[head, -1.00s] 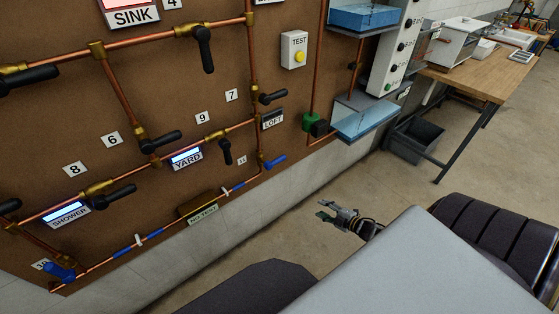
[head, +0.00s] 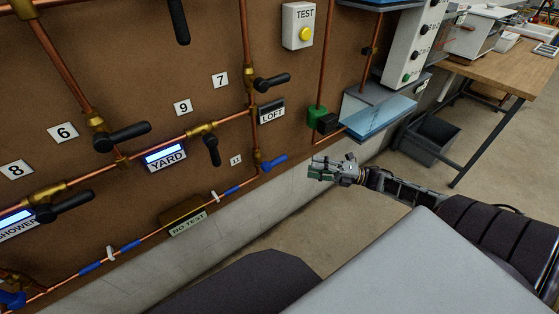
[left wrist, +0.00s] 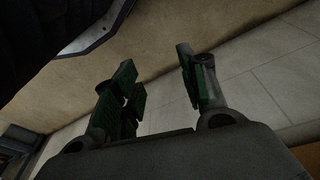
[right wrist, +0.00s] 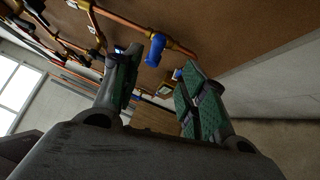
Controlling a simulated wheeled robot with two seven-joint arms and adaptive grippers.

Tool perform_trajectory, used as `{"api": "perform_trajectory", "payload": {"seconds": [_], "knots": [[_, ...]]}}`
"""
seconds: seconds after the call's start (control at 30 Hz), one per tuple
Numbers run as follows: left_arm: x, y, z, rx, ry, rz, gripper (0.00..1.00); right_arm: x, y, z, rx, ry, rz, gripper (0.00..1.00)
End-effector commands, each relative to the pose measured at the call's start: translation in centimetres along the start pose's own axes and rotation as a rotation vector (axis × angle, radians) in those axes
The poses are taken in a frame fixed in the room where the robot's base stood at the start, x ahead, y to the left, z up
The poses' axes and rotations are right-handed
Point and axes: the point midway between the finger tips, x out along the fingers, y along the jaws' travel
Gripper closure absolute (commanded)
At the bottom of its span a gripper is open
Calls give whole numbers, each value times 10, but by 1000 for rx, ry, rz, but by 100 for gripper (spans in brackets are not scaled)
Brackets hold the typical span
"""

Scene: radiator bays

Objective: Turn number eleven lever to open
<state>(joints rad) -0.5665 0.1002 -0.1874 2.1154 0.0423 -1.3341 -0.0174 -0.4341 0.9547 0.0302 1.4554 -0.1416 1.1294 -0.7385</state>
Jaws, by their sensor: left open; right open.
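The small label eleven (head: 236,160) is on the brown board, beside a blue lever (head: 273,162) on a brass valve at the lower right end of the pipework. The blue lever points to the right and slightly up. In the right wrist view a blue lever (right wrist: 155,48) shows beyond the fingers. My right gripper (head: 314,168) is open and empty, to the right of the blue lever and apart from it. It also shows in the right wrist view (right wrist: 155,90). My left gripper (left wrist: 155,80) is open and empty in the left wrist view, and out of the head view.
Black levers sit near labels seven (head: 221,80), nine (head: 183,107) and six (head: 63,132). Floor lies below.

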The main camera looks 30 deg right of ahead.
Motion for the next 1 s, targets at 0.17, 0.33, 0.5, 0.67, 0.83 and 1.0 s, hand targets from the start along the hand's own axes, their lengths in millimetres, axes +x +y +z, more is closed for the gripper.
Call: {"api": "perform_trajectory", "payload": {"seconds": [0.17,0.33,0.5,0.67,0.83,1.0], "knots": [[-3,0,0,1,0,0,57,2,3,-2,-10,17,7,57],[-3,0,0,1,0,0,57,2,3,-2,-10,16,6,57],[-3,0,-1,1,1,0,57,3,3,-2,-10,15,6,57],[-4,0,-1,1,5,1,57,11,3,-2,-10,15,6,57],[-5,1,-1,1,7,3,57,28,3,-2,-11,16,8,57],[-8,2,-3,1,15,5,57,49,3,-2,-11,16,8,57]]}}
